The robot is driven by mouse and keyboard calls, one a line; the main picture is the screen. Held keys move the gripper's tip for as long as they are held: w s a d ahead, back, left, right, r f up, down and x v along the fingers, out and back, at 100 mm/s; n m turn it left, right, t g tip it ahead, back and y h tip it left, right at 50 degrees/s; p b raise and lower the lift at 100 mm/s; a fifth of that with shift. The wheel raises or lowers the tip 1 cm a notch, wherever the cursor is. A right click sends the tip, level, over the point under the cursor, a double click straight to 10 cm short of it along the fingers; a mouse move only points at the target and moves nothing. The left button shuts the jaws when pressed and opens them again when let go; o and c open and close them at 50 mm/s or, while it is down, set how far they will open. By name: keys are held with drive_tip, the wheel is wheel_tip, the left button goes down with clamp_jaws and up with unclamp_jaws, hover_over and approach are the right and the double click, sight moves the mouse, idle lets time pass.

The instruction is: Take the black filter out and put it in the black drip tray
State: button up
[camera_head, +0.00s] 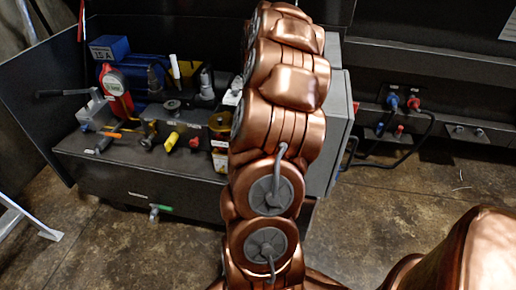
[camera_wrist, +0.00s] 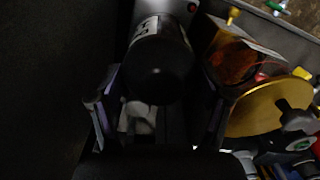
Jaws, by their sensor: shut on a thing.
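The black filter (camera_wrist: 160,65) is a dark cylinder with a white label on its side, in the upper middle of the wrist view. My gripper (camera_wrist: 160,105) has one finger on each side of it and is shut on it. The finger contact is dark and hard to see. In the head view my arm hides the gripper and the filter. I cannot make out the black drip tray for certain in either view.
A grey box (camera_head: 340,125) stands right of my arm. A gold disc (camera_wrist: 255,110) and an amber bowl (camera_wrist: 232,65) are close right of my gripper.

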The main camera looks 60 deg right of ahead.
drive_tip(key=shift+r+p, duration=0.4)
drive_tip(key=shift+r, duration=1)
